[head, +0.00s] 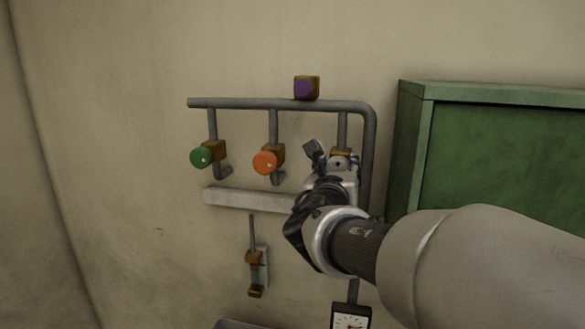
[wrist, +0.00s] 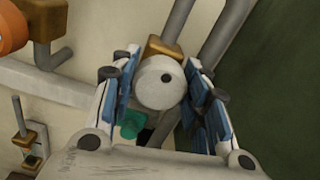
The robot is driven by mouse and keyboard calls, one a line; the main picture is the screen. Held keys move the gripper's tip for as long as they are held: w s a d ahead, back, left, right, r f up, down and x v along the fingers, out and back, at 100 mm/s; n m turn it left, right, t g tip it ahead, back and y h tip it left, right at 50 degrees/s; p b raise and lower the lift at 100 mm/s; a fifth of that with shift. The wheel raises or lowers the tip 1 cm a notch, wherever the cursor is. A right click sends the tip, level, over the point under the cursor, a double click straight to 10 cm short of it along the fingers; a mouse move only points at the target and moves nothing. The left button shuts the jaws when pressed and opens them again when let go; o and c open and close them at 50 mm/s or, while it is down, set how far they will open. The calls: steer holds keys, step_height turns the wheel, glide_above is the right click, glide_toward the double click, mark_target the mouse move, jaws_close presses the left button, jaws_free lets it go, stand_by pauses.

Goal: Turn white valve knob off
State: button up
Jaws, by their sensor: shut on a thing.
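The white valve knob (wrist: 160,81) is round with a dark dot on its face, and it shows between the blue-padded fingers of my gripper (wrist: 162,88) in the wrist view. The gripper is shut on the knob, one finger on each side. In the head view my gripper (head: 335,160) is at the rightmost valve, and it hides the knob there. Only part of that valve's brass body (head: 341,154) shows above the gripper.
A green knob (head: 202,157) and an orange knob (head: 266,162) sit on valves to the left along the grey pipe (head: 235,104). A purple knob (head: 303,88) is on top. A green cabinet (head: 415,150) stands close on the right. A gauge (head: 350,318) is below.

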steer(key=shift+b, duration=0.3)
steer(key=m+b, duration=0.1)
steer(key=b, duration=0.1)
steer(key=m+b, duration=0.2)
steer(key=b, duration=0.1)
steer(key=shift+f+m, duration=0.25)
steer(key=shift+m, duration=0.05)
steer(key=m+b, duration=0.5)
steer(key=b, duration=0.1)
steer(key=m+b, duration=0.5)
steer(key=shift+d+m+b, duration=0.1)
steer(key=shift+m+b, duration=0.25)
steer(key=shift+m, duration=0.05)
steer(key=shift+r+m+b, duration=0.1)
steer(key=shift+m+b, duration=1.3)
steer(key=shift+m, duration=0.4)
steer(key=shift+r, duration=0.1)
steer(key=o, duration=1.1)
